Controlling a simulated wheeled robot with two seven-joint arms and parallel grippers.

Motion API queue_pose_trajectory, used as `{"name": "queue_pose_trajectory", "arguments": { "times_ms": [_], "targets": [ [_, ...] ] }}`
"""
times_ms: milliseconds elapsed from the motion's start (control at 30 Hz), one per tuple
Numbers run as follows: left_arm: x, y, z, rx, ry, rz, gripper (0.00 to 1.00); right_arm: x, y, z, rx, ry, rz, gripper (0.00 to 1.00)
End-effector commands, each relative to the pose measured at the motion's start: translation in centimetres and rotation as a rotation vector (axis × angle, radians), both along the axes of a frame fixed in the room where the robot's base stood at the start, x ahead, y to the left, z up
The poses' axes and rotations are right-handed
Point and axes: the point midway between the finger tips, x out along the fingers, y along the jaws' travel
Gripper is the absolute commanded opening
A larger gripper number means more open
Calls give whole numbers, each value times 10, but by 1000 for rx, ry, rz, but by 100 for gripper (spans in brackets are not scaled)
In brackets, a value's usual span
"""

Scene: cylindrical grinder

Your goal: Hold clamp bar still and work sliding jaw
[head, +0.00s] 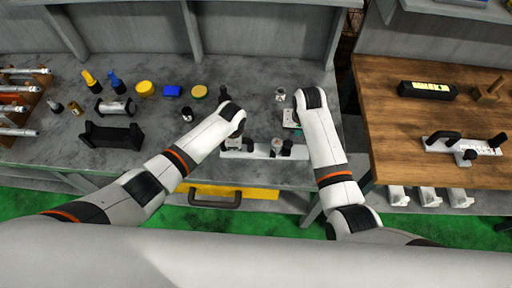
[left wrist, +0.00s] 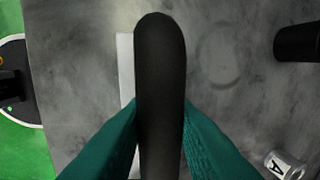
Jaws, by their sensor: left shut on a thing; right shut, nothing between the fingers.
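A light-grey clamp bar (head: 262,153) lies along the front of the grey bench in the head view, with dark knobbed parts on its right half. The sliding jaw cannot be told apart surely from these parts. My left gripper's fingers are hidden behind the left wrist in the head view. In the left wrist view my left gripper (left wrist: 160,115) has its teal fingers on both sides of a black rounded handle (left wrist: 160,65). A strip of the white bar (left wrist: 126,75) shows beside the handle. My right gripper (head: 291,122) is shut and empty, just behind the bar's right end, mostly covered by its wrist.
A small metal can (head: 280,94) stands behind the bar. Yellow and blue tubs, bottles and a black cradle (head: 113,135) stand to the left. A wooden table (head: 420,110) at right carries a similar clamp (head: 465,147). A yellow drawer (head: 258,193) is below the bench edge.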

Motion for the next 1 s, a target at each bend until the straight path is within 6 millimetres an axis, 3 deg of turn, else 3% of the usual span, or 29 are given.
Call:
{"name": "queue_pose_trajectory", "arguments": {
  "times_ms": [400,433,567,1000],
  "targets": [
    [2,3,1,7,-3,2,0,0,0,0,-1,1,-1,0],
    [2,3,1,7,-3,2,26,0,-1,0,-1,1,-1,0],
    [1,2,1,5,-2,1,48,0,-1,0,-1,1,-1,0],
    [-1,1,9,2,-2,-1,48,0,0,0,-1,1,-1,0]
  ]
}}
